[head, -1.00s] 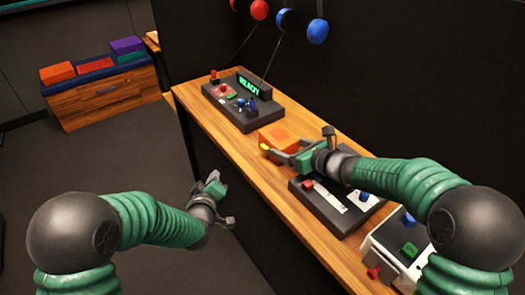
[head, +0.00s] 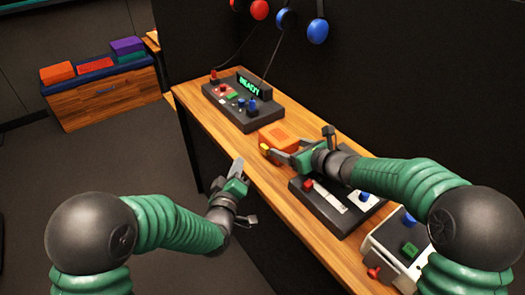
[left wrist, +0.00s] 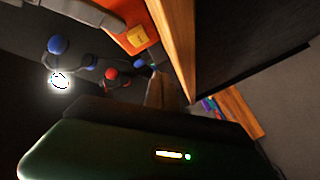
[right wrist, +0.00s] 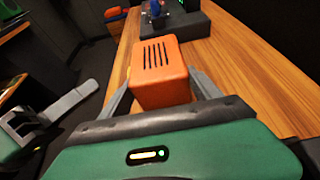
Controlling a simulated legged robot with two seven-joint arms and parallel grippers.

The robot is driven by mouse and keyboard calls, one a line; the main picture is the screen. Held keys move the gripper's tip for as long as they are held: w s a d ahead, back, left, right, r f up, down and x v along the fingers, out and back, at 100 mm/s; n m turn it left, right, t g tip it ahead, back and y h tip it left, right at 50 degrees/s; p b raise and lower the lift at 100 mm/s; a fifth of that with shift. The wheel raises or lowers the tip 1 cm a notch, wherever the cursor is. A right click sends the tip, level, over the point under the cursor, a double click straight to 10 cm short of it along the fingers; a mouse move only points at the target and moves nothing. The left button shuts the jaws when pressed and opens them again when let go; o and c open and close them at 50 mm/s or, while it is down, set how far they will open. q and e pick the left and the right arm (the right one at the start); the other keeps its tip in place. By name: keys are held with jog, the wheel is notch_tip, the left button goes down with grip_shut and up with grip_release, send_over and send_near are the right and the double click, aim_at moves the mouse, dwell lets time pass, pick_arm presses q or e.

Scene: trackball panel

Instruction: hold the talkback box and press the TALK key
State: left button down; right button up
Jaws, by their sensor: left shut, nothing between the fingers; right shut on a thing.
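The orange talkback box (head: 288,136) sits on the wooden desk; its slotted top shows in the right wrist view (right wrist: 158,55). My right gripper (head: 297,147) is shut on it, one finger on each side. The yellow TALK key (head: 264,146) is on the box's aisle-side face, and it also shows in the left wrist view (left wrist: 138,37). My left gripper (head: 238,167) is shut and empty, in the air beside the desk's near edge, apart from the key. It also shows in the right wrist view (right wrist: 78,97). The left fingertips are not clear in the left wrist view.
A dark console (head: 240,112) with a green lit sign stands beyond the box. A fader panel (head: 338,212) and a white trackball unit (head: 398,250) stand nearer along the desk (head: 222,137). Headsets hang on the dark wall. The floor left of the desk is open.

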aim_at(255, 166)
pick_arm(q)
jog(key=shift+w+d, duration=0.45)
jog(key=shift+d, duration=0.3)
jog(key=shift+w+d, duration=0.5)
jog(key=shift+d, duration=0.25)
jog(key=shift+w+d, duration=0.45)
jog(key=shift+d, duration=0.3)
jog(key=shift+w+d, duration=0.2)
jog(key=shift+d, duration=0.05)
jog(key=shift+w+d, duration=0.2)
jog(key=shift+d, duration=0.15)
dwell(0.7)
jog(key=shift+d+r, duration=0.15)
jog(key=shift+r, duration=0.15)
pick_arm(e)
jog(key=shift+s+a+r, duration=0.15)
jog(key=shift+a+r, duration=0.05)
jog(key=shift+a, duration=0.1)
dwell(0.4)
pick_arm(q)
jog(key=shift+s+a+f, duration=0.2)
jog(key=shift+a, duration=0.1)
pick_arm(e)
jog(key=shift+w+d+f, duration=0.2)
jog(key=shift+w+d, duration=0.05)
jog(key=shift+d, duration=0.2)
pick_arm(q)
jog(key=shift+a, duration=0.2)
pick_arm(e)
jog(key=shift+a, duration=0.1)
